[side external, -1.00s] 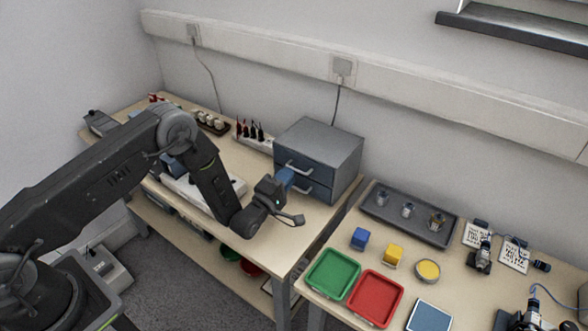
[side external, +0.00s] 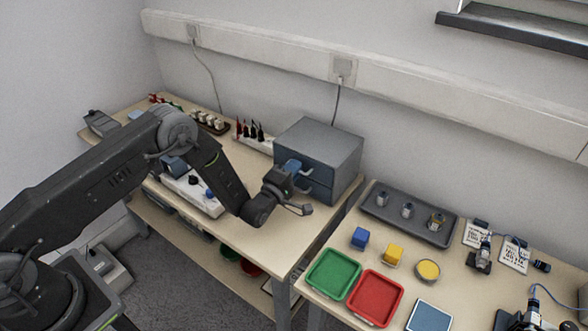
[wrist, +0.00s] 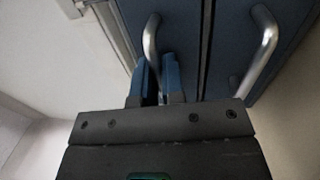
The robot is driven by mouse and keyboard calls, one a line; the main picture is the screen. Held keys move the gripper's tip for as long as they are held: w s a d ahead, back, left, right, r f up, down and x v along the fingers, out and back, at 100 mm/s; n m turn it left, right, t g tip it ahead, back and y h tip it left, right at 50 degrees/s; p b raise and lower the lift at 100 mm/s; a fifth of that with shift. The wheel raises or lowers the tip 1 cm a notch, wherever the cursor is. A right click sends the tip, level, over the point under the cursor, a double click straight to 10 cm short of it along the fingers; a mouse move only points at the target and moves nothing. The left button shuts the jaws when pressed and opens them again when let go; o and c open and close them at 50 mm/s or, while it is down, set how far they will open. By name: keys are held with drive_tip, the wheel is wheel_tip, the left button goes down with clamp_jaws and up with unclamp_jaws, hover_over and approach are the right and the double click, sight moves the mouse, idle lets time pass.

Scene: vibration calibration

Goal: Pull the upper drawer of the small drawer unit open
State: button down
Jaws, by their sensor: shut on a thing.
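The small grey drawer unit (side external: 325,142) stands at the right end of the back bench, with two dark blue drawer fronts. The upper drawer (side external: 318,168) looks closed. My gripper (side external: 292,166) is at its front, blue fingers level with the upper handle (side external: 306,173). In the wrist view my gripper's fingers (wrist: 158,78) are shut on the upper drawer's metal handle (wrist: 151,36), one on each side of its end. The lower drawer's handle (wrist: 266,42) stands free to the right in the wrist view; my gripper mostly hides it in the side view.
A white device (side external: 192,192) lies on the bench left of my gripper. A rack of red and black tools (side external: 253,137) stands behind. Bench in front of the unit is clear. The right table holds a green tray (side external: 333,273), red tray (side external: 375,297) and grey tray (side external: 410,214).

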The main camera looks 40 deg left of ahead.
drive_tip(key=shift+s, duration=0.1)
drive_tip(key=s, duration=1.2)
drive_tip(key=c, duration=1.5)
unclamp_jaws()
drive_tip(key=shift+c, duration=0.2)
drive_tip(key=shift+s, duration=0.1)
drive_tip(key=s+r, duration=0.4)
drive_tip(key=r, duration=0.2)
drive_tip(key=shift+s, duration=0.35)
